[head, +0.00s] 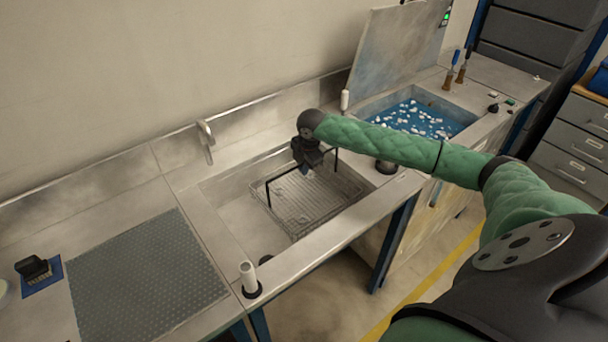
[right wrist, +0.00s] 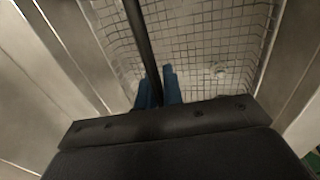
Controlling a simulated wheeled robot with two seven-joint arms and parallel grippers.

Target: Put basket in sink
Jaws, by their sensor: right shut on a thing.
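A wire basket (head: 306,201) with a dark bar handle is within the sink (head: 227,203), toward its right side. I cannot tell whether its base touches the sink floor. My right gripper (head: 304,168) is above the basket, shut on the handle bar. In the right wrist view the blue fingertips (right wrist: 159,88) are on either side of the dark bar, and the basket mesh (right wrist: 205,45) shows below. My left gripper is not in view.
A faucet (head: 206,141) stands behind the sink. A tank of blue liquid with white pieces (head: 418,116) is to the right, with a raised lid (head: 397,48). A grey textured mat (head: 146,273) lies left of the sink. A white cylinder (head: 248,277) stands at the front edge.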

